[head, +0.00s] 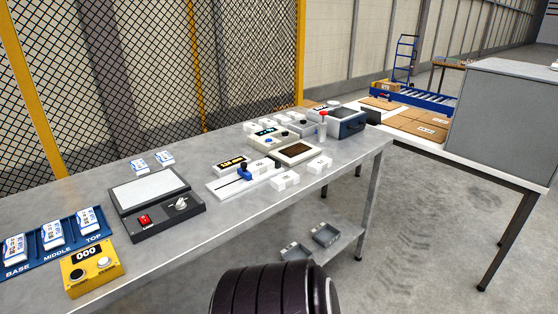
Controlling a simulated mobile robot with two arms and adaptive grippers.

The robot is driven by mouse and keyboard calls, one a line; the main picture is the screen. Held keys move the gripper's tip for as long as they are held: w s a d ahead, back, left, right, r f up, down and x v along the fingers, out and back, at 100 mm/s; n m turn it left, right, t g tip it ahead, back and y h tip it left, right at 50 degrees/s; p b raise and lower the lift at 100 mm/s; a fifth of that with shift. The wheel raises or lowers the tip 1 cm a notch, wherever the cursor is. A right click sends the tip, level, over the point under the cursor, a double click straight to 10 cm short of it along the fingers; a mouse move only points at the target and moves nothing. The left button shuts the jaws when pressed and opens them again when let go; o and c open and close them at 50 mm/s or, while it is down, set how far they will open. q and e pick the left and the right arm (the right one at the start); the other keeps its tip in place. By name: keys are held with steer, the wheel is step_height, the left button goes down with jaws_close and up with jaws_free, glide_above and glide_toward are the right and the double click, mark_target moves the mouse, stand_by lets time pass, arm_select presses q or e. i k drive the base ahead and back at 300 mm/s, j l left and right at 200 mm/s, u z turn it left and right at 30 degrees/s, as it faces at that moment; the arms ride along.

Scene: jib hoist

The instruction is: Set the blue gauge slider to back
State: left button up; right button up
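The blue gauge slider (244,171) is a small blue knob standing on a white gauge base (219,189) on the grey metal table (215,222). It sits along a dark slot, roughly mid-length as far as I can tell; the slot's far right part is partly hidden by small white blocks. A small display (232,163) with orange characters is just behind it. Neither of my grippers is in view.
Left of the gauge is a dark panel (150,195) with a red switch and a knob. White labelled blocks (286,180) stand close on its right, a framed brown screen (297,151) behind them. A yellow counter box (90,268) and blue tray (72,229) are further left.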

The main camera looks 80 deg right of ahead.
mark_target(242, 171)
steer(key=z, duration=2.45)
steer(key=k+l, duration=0.05)
steer(key=l, duration=0.05)
